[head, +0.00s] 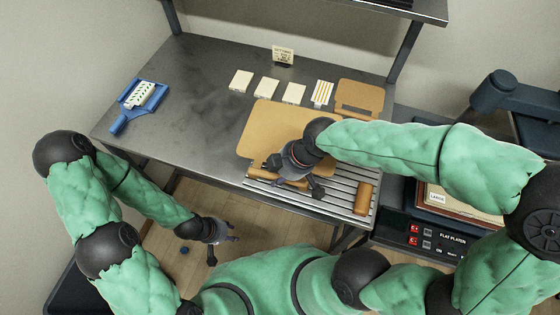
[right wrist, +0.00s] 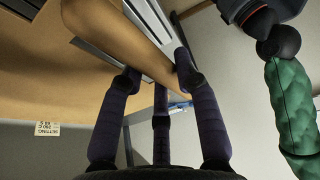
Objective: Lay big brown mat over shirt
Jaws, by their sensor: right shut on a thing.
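The big brown mat (head: 262,128) lies over the middle of the steel table, its near edge by the slatted rack. My right gripper (head: 293,180) is at that near edge. In the right wrist view its fingers (right wrist: 157,70) are shut on the mat's thick brown edge bar (right wrist: 115,32), with the mat's tan sheet (right wrist: 55,95) beyond. I cannot tell whether the mat touches the table. A pale surface (head: 470,205) marked "LARGE" shows on the press at the right, partly behind my right arm. I cannot tell if it is the shirt. My left gripper (head: 222,245) is open and empty, low in front of the table.
A smaller brown mat (head: 358,96) lies at the back right. A blue paddle (head: 140,97) lies at the left. The slatted rack (head: 330,188) holds another brown bar (head: 363,198). The table's left half is mostly clear.

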